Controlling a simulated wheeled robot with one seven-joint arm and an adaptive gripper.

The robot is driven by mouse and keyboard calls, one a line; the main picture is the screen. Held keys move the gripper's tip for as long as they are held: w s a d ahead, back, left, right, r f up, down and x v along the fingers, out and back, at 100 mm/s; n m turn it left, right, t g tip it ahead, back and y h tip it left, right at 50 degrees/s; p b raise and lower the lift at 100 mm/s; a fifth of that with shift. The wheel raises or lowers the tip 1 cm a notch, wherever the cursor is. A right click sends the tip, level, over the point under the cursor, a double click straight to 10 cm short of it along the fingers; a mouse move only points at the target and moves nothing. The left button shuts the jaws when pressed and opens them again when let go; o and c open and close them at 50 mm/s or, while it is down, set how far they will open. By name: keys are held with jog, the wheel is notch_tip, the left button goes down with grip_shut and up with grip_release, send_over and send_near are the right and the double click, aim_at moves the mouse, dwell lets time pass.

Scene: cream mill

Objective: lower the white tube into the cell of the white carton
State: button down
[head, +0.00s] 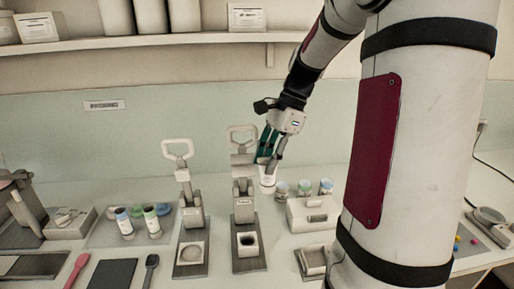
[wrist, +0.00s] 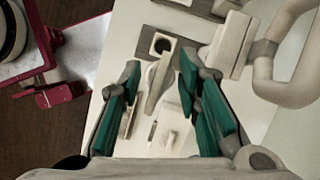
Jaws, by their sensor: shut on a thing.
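The white tube (head: 267,177) hangs upright below my gripper (head: 268,155), its wide end down, behind and to the right of the carton in the head view. In the wrist view the tube (wrist: 158,82) shows as a pale narrow wedge between the green fingers of my gripper (wrist: 159,66). My gripper is shut on it. The white carton (head: 247,239) stands on the dark base of the right-hand press, its single dark cell facing up. In the wrist view the carton (wrist: 162,36) lies just beyond the fingertips; the tube is outside it.
The right-hand press (head: 243,190) rises behind the carton, its looped handle (wrist: 285,95) close on the right in the wrist view. A second press (head: 190,205) stands to the left. A pale box (head: 313,219) and several small jars (head: 304,188) stand to the right.

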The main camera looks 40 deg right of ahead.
jog(key=s+d+f, duration=0.3)
jog(key=s+f, duration=0.4)
jog(key=f, duration=0.2)
jog(key=s+d+f+p, duration=0.1)
jog(key=s+d+f, duration=0.2)
jog(key=s+f, duration=0.4)
jog(key=shift+d+f+p, duration=0.3)
jog(key=shift+d+f, duration=0.1)
jog(key=shift+f, duration=1.15)
jog(key=shift+f, duration=0.75)
jog(key=shift+f, duration=0.3)
jog(key=shift+f, duration=0.9)
dwell(0.4)
